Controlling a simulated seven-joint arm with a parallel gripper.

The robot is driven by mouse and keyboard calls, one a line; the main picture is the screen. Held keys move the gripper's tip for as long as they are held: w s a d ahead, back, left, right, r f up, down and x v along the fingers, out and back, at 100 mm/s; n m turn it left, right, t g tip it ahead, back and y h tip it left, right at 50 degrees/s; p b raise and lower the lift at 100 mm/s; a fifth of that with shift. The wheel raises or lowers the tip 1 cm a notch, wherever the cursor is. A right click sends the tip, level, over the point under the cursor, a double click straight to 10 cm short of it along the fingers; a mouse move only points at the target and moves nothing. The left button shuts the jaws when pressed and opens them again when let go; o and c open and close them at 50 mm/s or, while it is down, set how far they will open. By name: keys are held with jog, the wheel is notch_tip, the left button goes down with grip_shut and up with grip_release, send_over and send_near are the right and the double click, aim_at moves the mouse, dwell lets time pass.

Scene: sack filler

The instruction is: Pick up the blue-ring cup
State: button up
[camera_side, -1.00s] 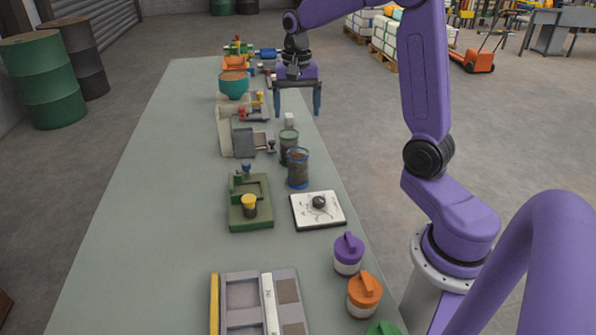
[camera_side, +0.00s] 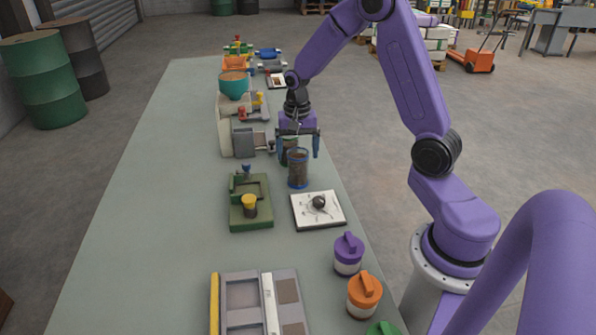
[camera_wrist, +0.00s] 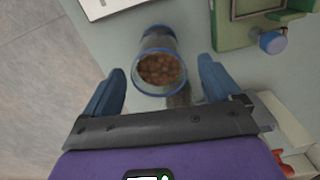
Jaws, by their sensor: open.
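The blue-ring cup (camera_side: 298,168) stands upright on the table in the side view, a clear cup with blue rings and brown contents. In the wrist view the cup (camera_wrist: 160,68) lies ahead, between the lines of the two fingers. My gripper (camera_side: 298,152) is open and empty, with its blue fingers above and just behind the cup in the side view. In the wrist view my gripper (camera_wrist: 162,92) has one finger on each side of the cup, with gaps. The green-ring cup (camera_side: 287,152) stands just behind, partly hidden by my gripper.
A white board with a dark knob (camera_side: 318,209) lies in front of the blue-ring cup. A green fixture (camera_side: 250,202) stands to its left, and a grey-and-white machine (camera_side: 238,138) behind left. Purple (camera_side: 348,254) and orange (camera_side: 364,295) lidded jars stand nearer. The table's left side (camera_side: 150,220) is clear.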

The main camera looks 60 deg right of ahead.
aim_at(298, 162)
jog(key=shift+d+f, duration=0.1)
jog(key=shift+f, duration=2.15)
jog(key=c, duration=1.1)
jog(key=shift+r, duration=0.1)
